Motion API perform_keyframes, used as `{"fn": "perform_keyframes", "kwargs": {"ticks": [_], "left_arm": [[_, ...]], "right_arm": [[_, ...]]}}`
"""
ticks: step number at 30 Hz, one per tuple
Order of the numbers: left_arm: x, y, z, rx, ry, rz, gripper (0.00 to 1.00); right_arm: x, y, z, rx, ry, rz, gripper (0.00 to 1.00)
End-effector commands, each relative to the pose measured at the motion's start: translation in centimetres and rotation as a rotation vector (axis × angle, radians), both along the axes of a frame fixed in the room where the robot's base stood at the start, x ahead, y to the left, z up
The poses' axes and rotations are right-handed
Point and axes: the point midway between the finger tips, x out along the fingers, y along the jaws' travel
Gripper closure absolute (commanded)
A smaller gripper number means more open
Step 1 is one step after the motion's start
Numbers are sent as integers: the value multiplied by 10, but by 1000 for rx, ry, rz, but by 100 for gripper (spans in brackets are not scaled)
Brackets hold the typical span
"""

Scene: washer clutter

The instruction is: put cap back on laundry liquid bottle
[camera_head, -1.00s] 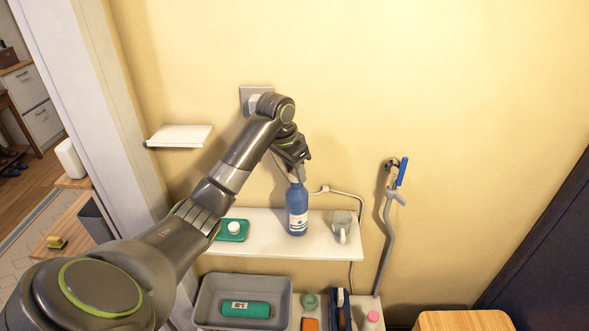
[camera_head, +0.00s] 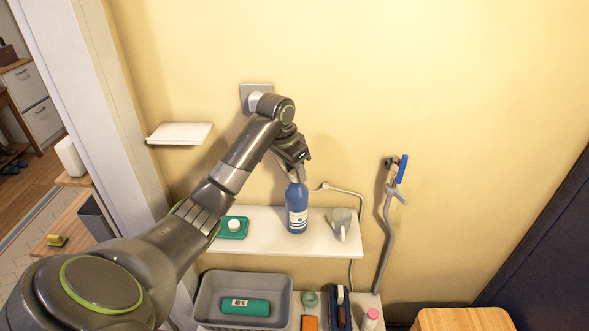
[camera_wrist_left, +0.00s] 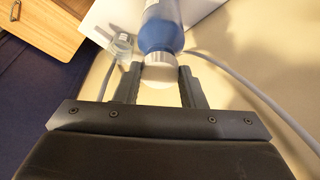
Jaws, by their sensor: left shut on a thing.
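The blue laundry liquid bottle (camera_head: 297,212) with a white label stands upright on the white shelf. It also shows in the left wrist view (camera_wrist_left: 160,32). The white cap (camera_wrist_left: 159,73) is at the bottle's top end, between my left gripper's fingers. My left gripper (camera_head: 296,173) is directly above the bottle and shut on the cap; its fingers also show in the left wrist view (camera_wrist_left: 160,74). The cap looks in line with the bottle neck. I cannot tell whether it is fully seated. My right gripper is not in view.
A grey bin (camera_head: 210,310) holding a green item is below. A hose (camera_head: 387,235) hangs at the right.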

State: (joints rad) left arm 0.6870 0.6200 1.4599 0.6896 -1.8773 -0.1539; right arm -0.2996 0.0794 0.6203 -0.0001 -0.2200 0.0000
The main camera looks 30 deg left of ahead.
Motion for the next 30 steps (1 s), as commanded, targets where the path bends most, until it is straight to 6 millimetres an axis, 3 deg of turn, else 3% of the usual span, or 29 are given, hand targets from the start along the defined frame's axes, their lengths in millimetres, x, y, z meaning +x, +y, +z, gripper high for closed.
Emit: {"fn": "perform_keyframes", "kwargs": {"ticks": [29, 30], "left_arm": [[0, 0, -8, 0, 0, 0, 84], [0, 0, -7, 0, 0, 0, 68]], "right_arm": [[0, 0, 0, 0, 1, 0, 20], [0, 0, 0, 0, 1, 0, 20]]}}
